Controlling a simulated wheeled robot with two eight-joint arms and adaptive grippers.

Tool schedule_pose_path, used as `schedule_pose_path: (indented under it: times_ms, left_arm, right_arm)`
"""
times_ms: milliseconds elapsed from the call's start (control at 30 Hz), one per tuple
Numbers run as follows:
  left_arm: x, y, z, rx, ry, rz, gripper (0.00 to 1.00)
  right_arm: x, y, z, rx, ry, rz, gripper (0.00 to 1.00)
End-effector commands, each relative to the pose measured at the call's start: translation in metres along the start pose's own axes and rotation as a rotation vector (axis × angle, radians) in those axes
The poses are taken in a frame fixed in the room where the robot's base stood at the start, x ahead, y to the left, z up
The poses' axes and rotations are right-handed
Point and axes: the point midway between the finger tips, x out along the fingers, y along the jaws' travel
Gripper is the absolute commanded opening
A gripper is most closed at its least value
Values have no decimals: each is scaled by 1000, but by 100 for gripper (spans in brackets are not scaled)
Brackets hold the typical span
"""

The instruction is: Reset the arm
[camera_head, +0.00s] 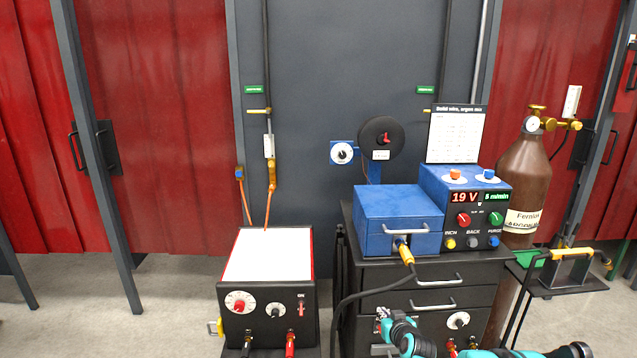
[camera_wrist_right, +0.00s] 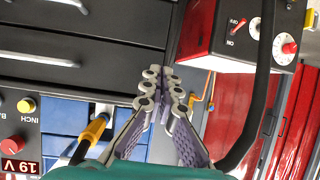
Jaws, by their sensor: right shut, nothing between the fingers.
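My right gripper (camera_head: 383,318) shows at the bottom of the head view, with my teal arm reaching in from the lower right. It is in front of the dark drawer cabinet (camera_head: 375,278). In the right wrist view the gripper's two grey linked fingers (camera_wrist_right: 165,76) come together at the tips, with nothing between them. The wrist view is turned, with the cabinet drawers (camera_wrist_right: 80,45) at the upper left. My left gripper is in neither view.
A blue welding unit (camera_head: 432,172) with a 19 V display stands on the cabinet. A black cable (camera_head: 372,292) hangs from its yellow connector (camera_head: 405,254). Left is a black box with a white top (camera_head: 270,252). A brown gas cylinder (camera_head: 524,178) stands right. Floor is clear at left (camera_head: 80,320).

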Motion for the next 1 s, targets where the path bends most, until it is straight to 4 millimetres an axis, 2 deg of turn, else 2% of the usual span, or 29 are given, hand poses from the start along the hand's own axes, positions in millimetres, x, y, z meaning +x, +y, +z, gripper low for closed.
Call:
schedule_pose_path:
  times_ms: [33,133,267,367,567,700,833,1000]
  left_arm:
    - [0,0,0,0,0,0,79]
    - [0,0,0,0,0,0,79]
    - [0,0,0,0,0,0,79]
    - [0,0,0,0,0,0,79]
    - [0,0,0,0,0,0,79]
    - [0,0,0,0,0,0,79]
    - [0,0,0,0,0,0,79]
    - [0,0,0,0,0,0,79]
  right_arm:
    - [-23,-8,-10,0,-26,-6,0]
    - [-64,-20,-22,2,-80,-11,0]
    - [-120,-34,-27,8,-150,-11,0]
    - [-165,-44,-22,11,-206,-6,0]
    - [-254,-58,6,21,-313,17,0]
    - [-310,-63,39,28,-385,43,0]
    - [-349,-65,71,36,-441,70,0]
    - [-376,-64,98,42,-482,95,0]
